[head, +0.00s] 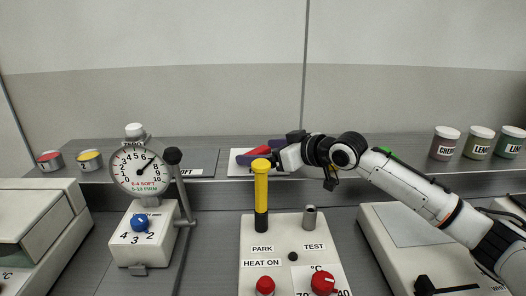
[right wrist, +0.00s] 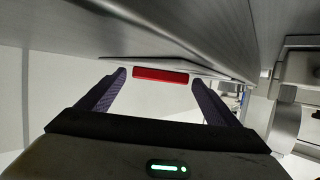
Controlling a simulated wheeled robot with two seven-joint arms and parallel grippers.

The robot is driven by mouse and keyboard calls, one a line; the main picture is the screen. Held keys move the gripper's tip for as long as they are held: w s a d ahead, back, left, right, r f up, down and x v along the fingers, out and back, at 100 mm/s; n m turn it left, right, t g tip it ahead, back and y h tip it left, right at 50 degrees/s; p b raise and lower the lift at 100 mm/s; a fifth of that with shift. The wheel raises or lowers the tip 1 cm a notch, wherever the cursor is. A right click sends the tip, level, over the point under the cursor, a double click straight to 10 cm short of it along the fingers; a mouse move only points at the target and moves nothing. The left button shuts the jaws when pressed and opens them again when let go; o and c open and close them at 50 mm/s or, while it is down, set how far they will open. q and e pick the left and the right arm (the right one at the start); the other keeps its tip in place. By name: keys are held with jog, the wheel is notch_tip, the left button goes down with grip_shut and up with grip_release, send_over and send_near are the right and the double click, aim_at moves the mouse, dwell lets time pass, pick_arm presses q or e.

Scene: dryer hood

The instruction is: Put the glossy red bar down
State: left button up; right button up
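The glossy red bar (head: 259,151) lies on the white pad (head: 236,167) on the back shelf, partly hidden by my right gripper. In the right wrist view the red bar (right wrist: 160,76) shows just beyond and between the fingertips, with a gap on each side. My right gripper (head: 262,152) is open, its dark purple fingers on either side of the bar. The open fingers also show in the right wrist view (right wrist: 158,82). My left gripper is not in view.
A dark pad marked SOFT (head: 190,161) is left of the white pad. A yellow-topped lever (head: 261,187) stands in front of the gripper. A dial gauge (head: 140,169) and black-knobbed lever (head: 173,157) stand left. Tins (head: 445,143) line the shelf at right.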

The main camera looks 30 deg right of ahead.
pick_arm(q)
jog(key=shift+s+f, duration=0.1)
pick_arm(e)
jog(key=shift+s+d+r, duration=0.1)
jog(key=shift+s+r, duration=0.05)
jog(key=shift+r, duration=0.05)
jog(key=p+v, duration=0.1)
jog(key=v, duration=0.5)
jog(key=shift+s, duration=0.15)
jog(key=b+v, duration=0.1)
jog(key=v, duration=0.3)
jog(key=shift+d+f, duration=0.15)
jog(key=shift+d, duration=0.05)
jog(key=shift+s+b, duration=0.3)
jog(key=shift+b, duration=0.1)
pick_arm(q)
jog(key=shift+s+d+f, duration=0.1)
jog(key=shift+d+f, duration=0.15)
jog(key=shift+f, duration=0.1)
pick_arm(e)
jog(key=shift+s+r, duration=0.25)
jog(key=shift+r, duration=0.15)
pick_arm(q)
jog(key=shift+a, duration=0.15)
